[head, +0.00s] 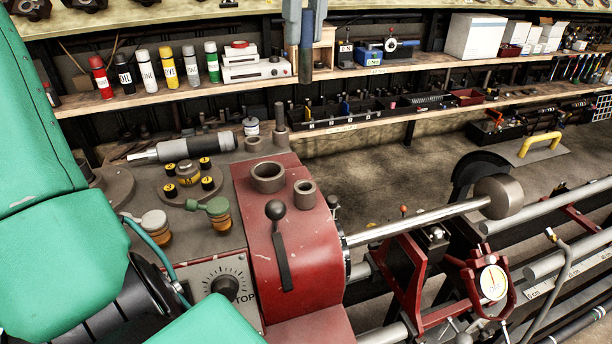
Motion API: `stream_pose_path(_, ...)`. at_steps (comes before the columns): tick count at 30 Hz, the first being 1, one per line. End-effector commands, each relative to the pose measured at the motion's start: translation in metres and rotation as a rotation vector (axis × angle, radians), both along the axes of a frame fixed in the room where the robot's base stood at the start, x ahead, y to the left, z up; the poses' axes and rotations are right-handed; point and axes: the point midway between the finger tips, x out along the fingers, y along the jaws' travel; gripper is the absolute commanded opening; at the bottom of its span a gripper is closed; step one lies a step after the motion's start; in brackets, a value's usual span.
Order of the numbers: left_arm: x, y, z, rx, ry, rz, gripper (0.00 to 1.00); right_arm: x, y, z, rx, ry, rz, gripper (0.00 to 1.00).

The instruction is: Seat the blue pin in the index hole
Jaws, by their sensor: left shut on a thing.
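The blue pin (306,50) is dark blue and hangs upright at the top of the head view. My left gripper (306,14) is shut on its upper end; only the grey fingertips show at the top edge. The pin appears in front of the shelves, above and apart from the red headstock (255,215). On the headstock top are a wide open collar (268,178) and a smaller open collar (305,194). I cannot tell which opening is the index hole. My right gripper is not in view.
A lever with a dark knob (275,211) stands on the headstock front. Grey posts (280,117) rise behind it. A shiny shaft (415,220) runs right to a round end piece. Bottles (168,66) and boxes fill the shelf behind. My green arm covers the left side.

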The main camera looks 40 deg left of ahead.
Motion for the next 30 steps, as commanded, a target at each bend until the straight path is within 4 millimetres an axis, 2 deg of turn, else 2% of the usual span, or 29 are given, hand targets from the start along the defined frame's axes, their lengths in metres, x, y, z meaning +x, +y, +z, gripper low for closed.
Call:
stream_pose_path(5, 0.000, 0.000, -0.022, 0.000, 0.006, -0.003, 0.00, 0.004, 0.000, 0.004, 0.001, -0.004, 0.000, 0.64)
stream_pose_path(15, -0.001, 0.000, -0.111, -0.003, 0.006, -0.002, 0.00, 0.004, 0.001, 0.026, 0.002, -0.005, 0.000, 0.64)
stream_pose_path(19, -0.001, 0.000, -0.141, -0.001, 0.006, -0.001, 0.00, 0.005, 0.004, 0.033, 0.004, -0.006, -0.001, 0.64)
stream_pose_path(22, -0.001, 0.000, -0.155, -0.001, 0.002, 0.000, 0.00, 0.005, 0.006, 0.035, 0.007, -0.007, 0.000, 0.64)
stream_pose_path(30, -0.001, 0.000, -0.175, -0.002, 0.003, 0.001, 0.00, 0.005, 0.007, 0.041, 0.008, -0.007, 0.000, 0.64)
